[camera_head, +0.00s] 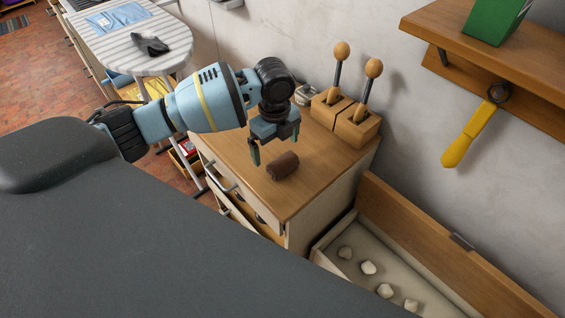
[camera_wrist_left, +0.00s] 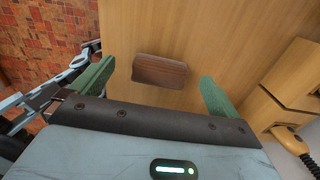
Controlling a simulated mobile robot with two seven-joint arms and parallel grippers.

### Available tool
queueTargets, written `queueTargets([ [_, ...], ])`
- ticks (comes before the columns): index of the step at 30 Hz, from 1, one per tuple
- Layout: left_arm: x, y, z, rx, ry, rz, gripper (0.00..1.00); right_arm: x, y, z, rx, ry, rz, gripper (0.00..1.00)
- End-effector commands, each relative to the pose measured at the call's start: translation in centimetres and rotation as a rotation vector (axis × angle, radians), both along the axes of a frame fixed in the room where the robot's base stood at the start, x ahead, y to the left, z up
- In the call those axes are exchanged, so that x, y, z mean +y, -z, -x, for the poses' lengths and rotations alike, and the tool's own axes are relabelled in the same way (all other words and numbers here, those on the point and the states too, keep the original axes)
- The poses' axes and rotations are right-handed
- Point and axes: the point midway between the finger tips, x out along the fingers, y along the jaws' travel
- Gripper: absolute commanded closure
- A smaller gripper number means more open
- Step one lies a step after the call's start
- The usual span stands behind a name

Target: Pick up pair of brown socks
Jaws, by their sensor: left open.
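The pair of brown socks (camera_head: 283,166) is a small dark brown roll lying on the wooden cabinet top. It also shows in the left wrist view (camera_wrist_left: 159,71), between and a little beyond the green fingertips. My left gripper (camera_head: 275,149) is open and empty, pointing down just above and behind the socks in the head view; the wrist view shows the gripper (camera_wrist_left: 155,82) with its two fingers spread wide. I see no contact between the fingers and the socks. My right gripper is not in view.
Two wooden blocks with ball-topped levers (camera_head: 345,118) stand at the back of the cabinet top (camera_head: 308,181). An open chest (camera_head: 391,262) with several pale lumps is at the lower right. A striped ironing board (camera_head: 133,47) stands at the upper left. The cabinet top around the socks is clear.

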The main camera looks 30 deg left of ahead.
Motion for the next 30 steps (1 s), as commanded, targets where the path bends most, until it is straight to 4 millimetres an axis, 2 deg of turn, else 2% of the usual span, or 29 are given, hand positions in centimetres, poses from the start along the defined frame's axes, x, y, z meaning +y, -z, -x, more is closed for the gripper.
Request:
queueTargets([
  [4, -0.1, 0.7, 0.0, 0.002, 0.0, -0.001, 0.0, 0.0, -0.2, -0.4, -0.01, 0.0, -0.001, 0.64],
  [13, -0.5, 4.6, -0.2, 0.001, -0.001, -0.001, 0.0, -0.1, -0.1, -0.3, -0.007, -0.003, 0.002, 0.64],
  [22, -0.5, 5.0, -0.2, -0.003, 0.0, -0.001, 0.0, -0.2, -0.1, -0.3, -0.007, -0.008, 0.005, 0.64],
  [23, -0.5, 5.0, -0.2, -0.003, 0.0, -0.001, 0.01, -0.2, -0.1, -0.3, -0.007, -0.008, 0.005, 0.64],
  [30, -0.5, 5.0, -0.2, -0.003, 0.0, -0.001, 0.33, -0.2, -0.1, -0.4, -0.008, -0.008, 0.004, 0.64],
])
